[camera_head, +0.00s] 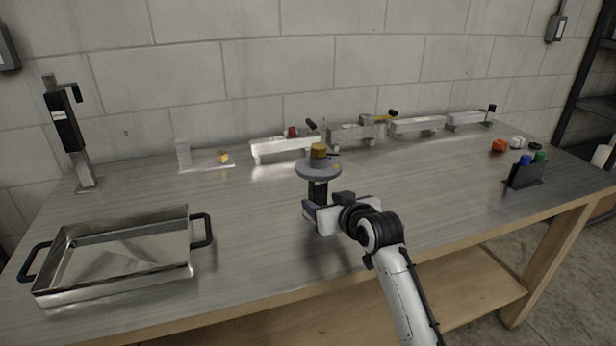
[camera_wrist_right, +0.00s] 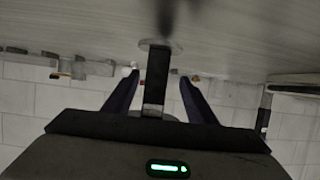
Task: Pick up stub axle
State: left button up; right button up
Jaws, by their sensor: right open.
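A grey round flange with a brass-coloured stub (camera_head: 318,168), which looks like the stub axle, shows near the table's middle. A dark upright piece is just below it. My right gripper (camera_head: 314,203) is close in front of and below the flange. In the right wrist view my right gripper (camera_wrist_right: 158,92) has its two dark fingers spread apart. The fingers hide part of the scene behind. My left gripper is out of view.
A metal tray (camera_head: 190,250) with black handles sits at the front left. A black stand (camera_head: 66,120) is at the back left. Several metal fixtures (camera_head: 285,147) line the wall. A dark holder (camera_head: 524,178) with coloured items is at the right. The tabletop around my gripper is mostly clear.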

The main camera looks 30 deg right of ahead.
aim_at(312, 193)
jog(key=shift+d+x, duration=0.15)
jog(key=shift+x, duration=2.15)
jog(key=shift+d+x, duration=0.1)
jog(key=shift+x, duration=2.25)
grip_shut()
jog(key=shift+s, duration=0.1)
jog(key=shift+r, duration=0.3)
